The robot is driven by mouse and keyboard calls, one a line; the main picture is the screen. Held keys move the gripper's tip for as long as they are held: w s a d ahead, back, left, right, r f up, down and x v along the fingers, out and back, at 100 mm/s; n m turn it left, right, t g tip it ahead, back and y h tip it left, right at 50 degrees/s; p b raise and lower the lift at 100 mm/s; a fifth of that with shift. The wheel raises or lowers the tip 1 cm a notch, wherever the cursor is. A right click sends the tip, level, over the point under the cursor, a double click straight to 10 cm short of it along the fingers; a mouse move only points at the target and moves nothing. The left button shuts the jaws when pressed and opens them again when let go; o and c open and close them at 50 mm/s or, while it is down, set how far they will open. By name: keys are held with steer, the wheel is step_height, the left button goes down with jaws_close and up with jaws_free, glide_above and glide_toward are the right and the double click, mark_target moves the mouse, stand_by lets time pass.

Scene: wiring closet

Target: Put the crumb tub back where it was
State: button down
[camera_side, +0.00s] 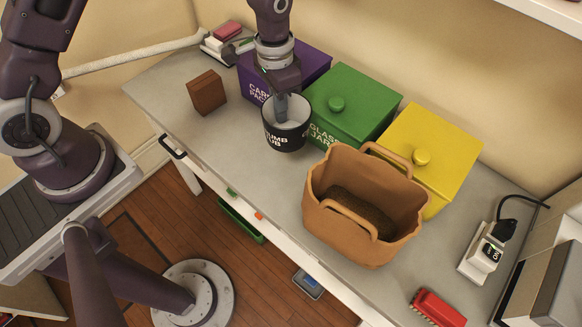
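The crumb tub (287,139) is a dark, open-topped round tub with white lettering and a pale inside. It is upright at the worktop's middle, in front of the purple and green bins. I cannot tell whether it rests on the worktop or is held just above it. My gripper (281,108) points down at the tub from above. One grey finger shows inside the tub's mouth, near the far wall. The other finger is hidden, so its grip on the wall is unclear.
Behind are purple (313,63), green (352,98) and yellow (437,146) lidded bins. A tan bag (335,222) with handles stands close right of the tub. A brown block (207,92) stands left. A red brush (438,308) and a power strip (480,262) are at right. Worktop (222,140) front-left is clear.

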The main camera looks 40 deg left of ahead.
mark_target(284, 126)
steer(key=d+f, duration=0.1)
steer(key=f, duration=0.1)
steer(key=shift+s+d+f+m, duration=0.2)
steer(key=shift+d+f+m, duration=0.1)
steer(key=shift+d+f, duration=0.1)
step_height(284, 126, down, 9)
steer(key=shift+r, duration=0.2)
steer(key=c, duration=1.7)
jaws_free()
steer(key=shift+f, duration=0.1)
